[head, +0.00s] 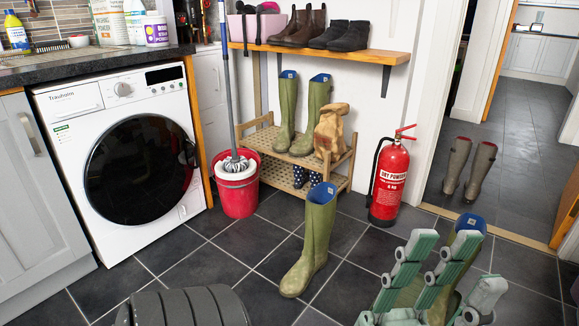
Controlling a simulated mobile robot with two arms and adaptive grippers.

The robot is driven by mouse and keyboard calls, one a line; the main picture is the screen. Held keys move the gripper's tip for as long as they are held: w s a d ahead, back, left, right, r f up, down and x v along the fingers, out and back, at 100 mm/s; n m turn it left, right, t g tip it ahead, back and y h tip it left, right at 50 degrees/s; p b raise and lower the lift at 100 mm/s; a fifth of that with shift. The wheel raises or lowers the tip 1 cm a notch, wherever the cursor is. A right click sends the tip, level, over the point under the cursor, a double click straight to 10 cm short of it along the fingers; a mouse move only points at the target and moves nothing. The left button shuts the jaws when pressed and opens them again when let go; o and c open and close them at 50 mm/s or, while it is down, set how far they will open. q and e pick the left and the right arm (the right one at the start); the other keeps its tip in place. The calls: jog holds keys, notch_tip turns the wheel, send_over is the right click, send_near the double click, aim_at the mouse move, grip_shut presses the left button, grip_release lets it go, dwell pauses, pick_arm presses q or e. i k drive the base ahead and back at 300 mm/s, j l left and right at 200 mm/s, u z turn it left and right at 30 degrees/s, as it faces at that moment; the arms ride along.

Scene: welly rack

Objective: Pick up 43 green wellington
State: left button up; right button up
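A green wellington (316,228) with a blue lining stands upright on the floor tiles in the middle. Two more green wellingtons (288,112) (318,103) stand on the wooden rack (262,137). No size number is readable on any boot.
A red fire extinguisher (390,180) stands by the wall behind the second boot. A red mop bucket (239,195) is left of the rack. Brown boots (468,167) stand in the doorway. A washing machine (130,150) is at left. Floor around the middle boot is clear.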

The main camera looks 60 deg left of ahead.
aim_at(321, 201)
jog(key=i+u, duration=0.1)
jog(key=u, duration=0.3)
jog(key=l+u, duration=0.15)
jog(key=u, duration=0.3)
jog(key=i+l+u, duration=0.15)
jog(key=u, duration=0.25)
jog(key=l+u, duration=0.1)
jog(key=u, duration=0.3)
jog(key=l+u, duration=0.15)
jog(key=u, duration=0.3)
jog(key=i+l, duration=0.05)
